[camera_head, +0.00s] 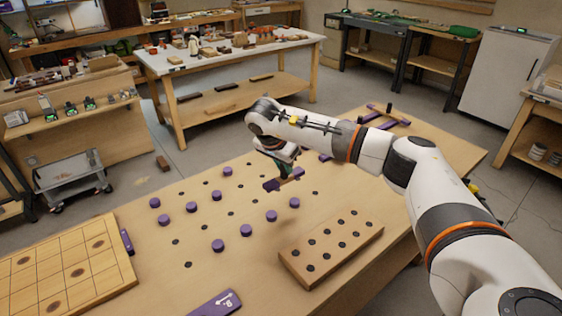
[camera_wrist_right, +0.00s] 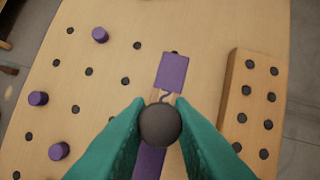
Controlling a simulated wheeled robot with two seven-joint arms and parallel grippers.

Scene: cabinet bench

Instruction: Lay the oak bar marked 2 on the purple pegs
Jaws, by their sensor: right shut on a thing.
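My right gripper (camera_head: 284,172) is shut on the dark round knob (camera_wrist_right: 160,125) of a bar (camera_wrist_right: 172,72) with purple ends and a wood-coloured middle. The bar (camera_head: 272,185) is held above the bench, clear of the pegs. A dark mark on its wood part is half hidden by the knob, so I cannot read the number. Several round purple pegs stand in the bench top, such as one at the right (camera_head: 271,216), one at the front (camera_head: 218,246) and one at the left (camera_head: 155,202). Pegs also show in the right wrist view (camera_wrist_right: 38,98). My left gripper is not in view.
A wooden block with dark holes (camera_head: 350,253) lies right of the pegs. A square-patterned board (camera_head: 60,285) and a small purple piece (camera_head: 126,241) lie at the left. A purple bar with white marks (camera_head: 212,305) lies at the front. Purple bars (camera_head: 395,123) lie at the far right end.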

